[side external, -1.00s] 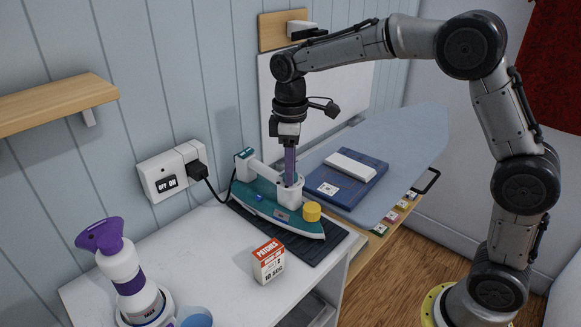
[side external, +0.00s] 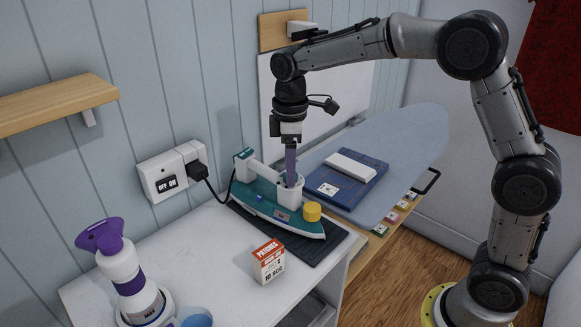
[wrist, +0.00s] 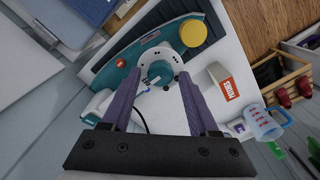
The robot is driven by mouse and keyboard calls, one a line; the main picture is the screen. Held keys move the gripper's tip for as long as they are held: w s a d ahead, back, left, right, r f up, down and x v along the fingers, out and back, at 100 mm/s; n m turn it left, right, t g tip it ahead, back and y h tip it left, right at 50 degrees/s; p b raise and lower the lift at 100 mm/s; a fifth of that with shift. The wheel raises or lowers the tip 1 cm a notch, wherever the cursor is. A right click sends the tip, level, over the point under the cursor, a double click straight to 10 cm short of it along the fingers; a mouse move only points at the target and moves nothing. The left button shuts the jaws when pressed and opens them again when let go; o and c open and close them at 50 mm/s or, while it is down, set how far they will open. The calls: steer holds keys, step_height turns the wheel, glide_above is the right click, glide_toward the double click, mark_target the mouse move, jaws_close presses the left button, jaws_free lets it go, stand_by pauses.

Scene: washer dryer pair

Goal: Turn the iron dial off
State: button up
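The teal and white iron (side external: 262,203) rests on a dark ribbed mat on the white counter, with a yellow round cap (side external: 312,211) near its front. My gripper (side external: 291,184) points straight down over the white front post of the iron. In the wrist view, my gripper (wrist: 159,78) is open, with one purple finger on each side of the dial. I cannot tell whether the fingers touch it.
A red and white patches box (side external: 268,262) stands in front of the iron. A blue folded item (side external: 345,182) lies on the ironing board (side external: 410,140) behind. The wall outlet (side external: 172,172) holds the iron's plug.

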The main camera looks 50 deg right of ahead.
steer(key=shift+o, duration=0.5)
steer(key=shift+f, duration=0.1)
step_height(320, 180, up, 14)
steer(key=shift+s, duration=0.1)
stand_by(0.4)
